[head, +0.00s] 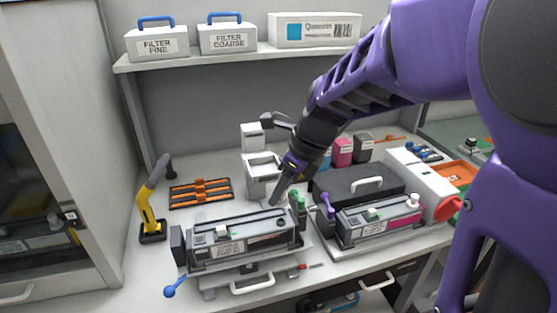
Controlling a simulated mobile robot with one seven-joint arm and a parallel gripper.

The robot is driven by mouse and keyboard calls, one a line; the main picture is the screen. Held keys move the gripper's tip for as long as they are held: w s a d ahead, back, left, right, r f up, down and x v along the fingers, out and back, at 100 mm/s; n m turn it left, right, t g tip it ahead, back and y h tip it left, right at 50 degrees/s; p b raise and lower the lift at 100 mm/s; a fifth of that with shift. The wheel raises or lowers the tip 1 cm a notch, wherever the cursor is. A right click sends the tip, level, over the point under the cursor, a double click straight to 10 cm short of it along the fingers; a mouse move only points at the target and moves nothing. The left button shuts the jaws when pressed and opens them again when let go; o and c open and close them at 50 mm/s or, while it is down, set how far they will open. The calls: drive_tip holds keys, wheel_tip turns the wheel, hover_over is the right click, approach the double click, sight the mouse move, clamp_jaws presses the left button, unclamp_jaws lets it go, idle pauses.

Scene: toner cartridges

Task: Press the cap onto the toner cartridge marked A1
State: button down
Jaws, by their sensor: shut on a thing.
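Two dark grey toner cartridges lie in cradles on the bench in the head view. The left cartridge (262,240) has a white label on its front. The markings are too small to read, so I cannot tell which is A1. My gripper (276,201) points down above and behind the left cartridge's right half, apart from it. It is shut on a small dark thing, too small to identify; no separate cap is clear there.
A blue-knobbed lever (169,291) sticks out at the front left. A yellow handled tool (152,215) stands at left beside an orange-and-black rack (201,192). A black case (345,185) lies behind the right cartridge. The shelf (190,59) holds filter boxes.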

sight(284, 200)
drive_tip(key=shift+f+b, duration=2.35)
drive_tip(key=shift+b, duration=0.1)
drive_tip(key=shift+r+p, duration=0.3)
drive_tip(key=shift+p, duration=0.05)
drive_tip(key=shift+f+p, duration=0.3)
drive_tip(key=shift+f, duration=0.6)
drive_tip(key=shift+c, duration=1)
unclamp_jaws()
drive_tip(key=shift+r, duration=0.15)
